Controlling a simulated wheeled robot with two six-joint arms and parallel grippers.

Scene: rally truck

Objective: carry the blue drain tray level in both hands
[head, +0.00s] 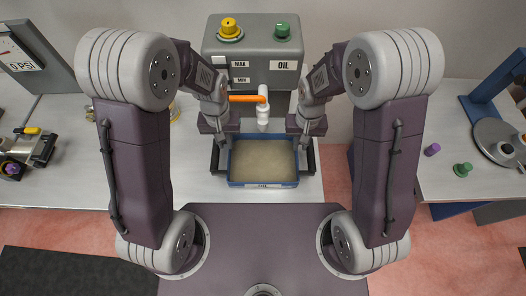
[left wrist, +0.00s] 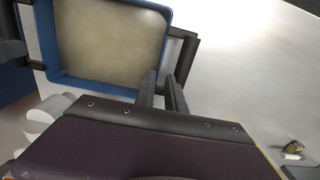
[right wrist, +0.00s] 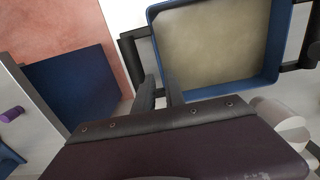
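The blue drain tray (head: 263,184) rests on the bench below the oil machine, with a flat tan surface inside and a label on its near wall. It has a black handle at each side. My left gripper (head: 222,146) is above the tray's left handle (left wrist: 186,52), fingers apart and pointing down. My right gripper (head: 303,146) is likewise above the right handle (right wrist: 129,48), fingers apart. Both wrist views show a gap between the fingers beside the tray rim. Whether either handle lies between the fingers is hard to tell.
The grey oil machine (head: 252,72) stands behind the tray; its orange pipe (head: 247,98) and white nozzle (head: 263,115) hang over the tray's back part. The bench (head: 75,180) is clear just left of the tray. A side table (head: 440,140) at right holds purple and green caps.

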